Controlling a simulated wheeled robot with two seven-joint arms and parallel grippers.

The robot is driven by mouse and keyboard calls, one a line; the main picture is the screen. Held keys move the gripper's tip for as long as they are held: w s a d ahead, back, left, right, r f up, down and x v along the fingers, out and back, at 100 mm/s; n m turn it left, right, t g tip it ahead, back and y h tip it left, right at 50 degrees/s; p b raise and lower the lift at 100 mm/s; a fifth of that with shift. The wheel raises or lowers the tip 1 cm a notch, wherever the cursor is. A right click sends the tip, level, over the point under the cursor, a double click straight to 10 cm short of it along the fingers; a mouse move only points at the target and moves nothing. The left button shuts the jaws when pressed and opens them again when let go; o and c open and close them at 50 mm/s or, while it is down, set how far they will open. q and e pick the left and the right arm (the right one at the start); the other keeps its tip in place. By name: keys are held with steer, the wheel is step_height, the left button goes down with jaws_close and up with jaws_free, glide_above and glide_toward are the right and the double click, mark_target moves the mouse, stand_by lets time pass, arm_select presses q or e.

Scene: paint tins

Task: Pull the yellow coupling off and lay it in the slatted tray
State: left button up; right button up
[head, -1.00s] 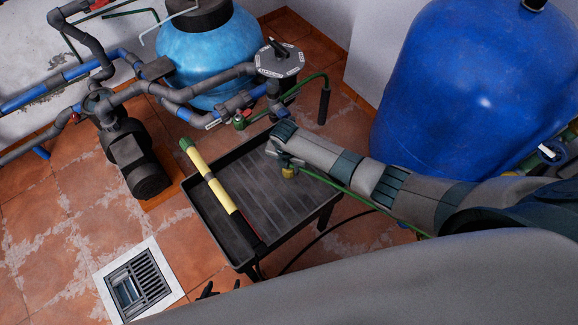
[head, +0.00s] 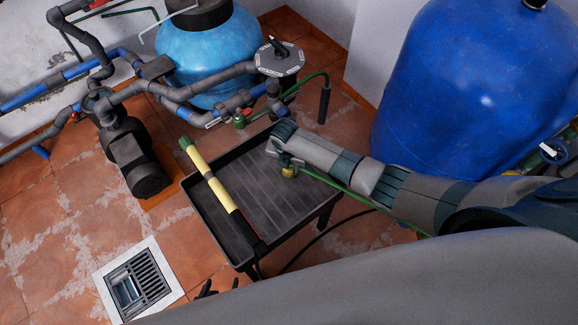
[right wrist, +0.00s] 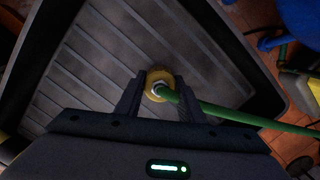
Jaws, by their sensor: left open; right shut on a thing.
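The yellow coupling (head: 289,171) is between the fingers of my right gripper (head: 287,163), which is shut on it above the slatted tray (head: 285,200). In the right wrist view the coupling (right wrist: 155,78) shows as a yellow ring around a pale metal fitting. The green hose (right wrist: 215,110) meets the fitting and runs off to the right; I cannot tell how firmly they are joined. The ribbed tray floor (right wrist: 110,65) lies below. My left gripper (head: 222,288) shows only as dark fingertips at the bottom of the head view, open and empty.
A yellow tube with a green end (head: 208,178) lies along the tray's left side. A pump (head: 135,160) and a light blue tank (head: 208,60) stand behind to the left. A large blue tank (head: 470,90) stands at the right. A floor drain (head: 138,282) lies at the lower left.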

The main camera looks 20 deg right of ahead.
arm_select(q)
steer(key=shift+d+f+b, duration=0.15)
steer(key=shift+f+b, duration=0.2)
steer(key=shift+f, duration=0.05)
arm_select(e)
steer(key=shift+f, duration=0.6)
steer(key=o, duration=1.3)
steer(key=shift+c, duration=0.2)
arm_select(q)
steer(key=shift+w+r, duration=0.1)
steer(key=shift+r, duration=0.05)
steer(key=shift+r+p, duration=0.35)
steer(key=shift+p, duration=0.1)
arm_select(e)
step_height(320, 180, up, 17)
steer(key=s+a, duration=0.1)
steer(key=shift+s+r, duration=0.15)
steer(key=shift+s, duration=0.2)
steer(key=shift+a, duration=0.15)
